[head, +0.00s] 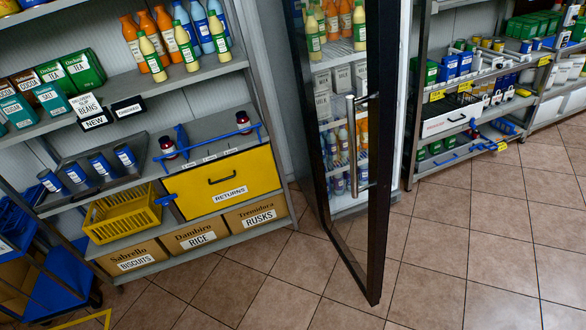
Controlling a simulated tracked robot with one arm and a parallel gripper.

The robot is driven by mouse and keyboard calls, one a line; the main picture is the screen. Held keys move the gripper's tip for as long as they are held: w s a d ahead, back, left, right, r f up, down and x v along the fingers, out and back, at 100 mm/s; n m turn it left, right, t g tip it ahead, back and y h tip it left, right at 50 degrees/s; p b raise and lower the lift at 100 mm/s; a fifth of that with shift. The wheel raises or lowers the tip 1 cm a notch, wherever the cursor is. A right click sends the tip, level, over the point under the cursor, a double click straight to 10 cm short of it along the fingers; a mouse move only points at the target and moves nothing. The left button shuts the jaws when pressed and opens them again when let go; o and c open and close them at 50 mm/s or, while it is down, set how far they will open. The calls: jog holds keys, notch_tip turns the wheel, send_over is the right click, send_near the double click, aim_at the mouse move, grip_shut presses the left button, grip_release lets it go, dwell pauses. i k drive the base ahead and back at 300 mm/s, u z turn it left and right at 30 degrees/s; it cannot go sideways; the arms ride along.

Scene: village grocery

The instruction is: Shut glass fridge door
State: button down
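The glass fridge door (376,190) stands open in the middle of the head view. It has a dark frame and swings out from the fridge towards me, its lower corner over the tiled floor. A vertical metal handle (352,140) is on the door. The fridge (396,150) behind it is lit, with bottles and milk cartons on its shelves, partly seen through the glass. My gripper is not in view.
A shelf unit (270,125) with bottles, tins, a yellow basket (122,212) and cardboard boxes stands to the left. More stocked shelves (445,112) stand to the right. A blue trolley (60,275) is at lower left. The tiled floor (470,255) at right is clear.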

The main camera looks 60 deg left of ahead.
aim_at(383, 17)
jog(key=u, duration=0.65)
jog(key=i, duration=1.25)
jog(key=u, duration=0.4)
